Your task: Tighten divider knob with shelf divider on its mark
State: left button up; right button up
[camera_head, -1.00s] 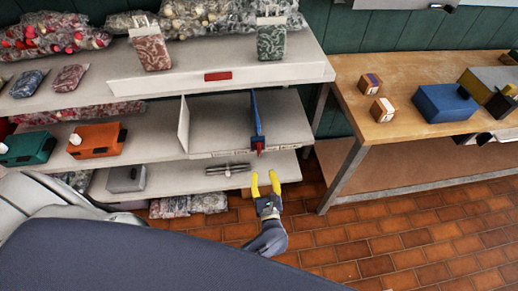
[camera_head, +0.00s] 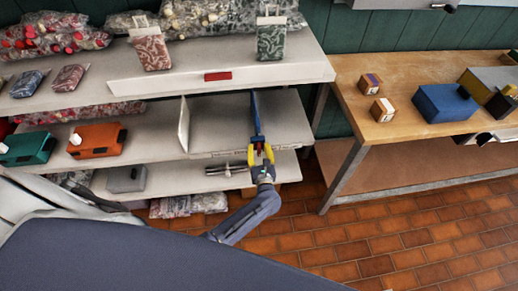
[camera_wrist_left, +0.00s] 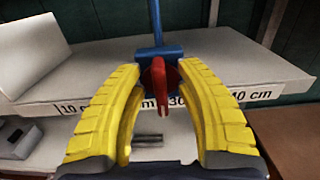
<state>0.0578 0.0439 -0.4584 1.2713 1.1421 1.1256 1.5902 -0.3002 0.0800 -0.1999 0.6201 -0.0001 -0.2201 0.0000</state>
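The blue shelf divider (camera_head: 255,115) stands upright on the middle shelf (camera_head: 215,125), towards its right end. Its red knob (camera_wrist_left: 161,87) is at the front edge of the shelf, on the divider's blue base (camera_wrist_left: 150,58). A scale strip (camera_wrist_left: 250,95) with cm numbers runs along that edge. The mark under the divider is partly hidden by the knob and fingers. My left gripper (camera_head: 261,155) is open, its yellow fingers on either side of the knob; in the left wrist view (camera_wrist_left: 160,105) gaps show between fingers and knob. My right gripper is not in view.
A white upright panel (camera_head: 184,125) stands left on the same shelf. Metal rods (camera_head: 226,170) lie on the shelf below, close to my left gripper. A wooden table (camera_head: 400,110) with boxes stands at the right. Open tiled floor (camera_head: 390,230) lies in front.

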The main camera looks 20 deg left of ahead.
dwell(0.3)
pick_arm(q)
grip_shut()
dwell(0.4)
jog(key=m, duration=0.4)
jog(key=shift+w+d, duration=0.15)
jog(key=shift+w+d+f+m, duration=0.1)
jog(key=shift+m, duration=1.75)
jog(key=shift+d+f+m, duration=0.1)
jog(key=shift+f+m, duration=0.05)
jog(key=shift+m, duration=1.75)
jog(key=shift+w+d+f+m, duration=0.1)
jog(key=shift+m, duration=2.05)
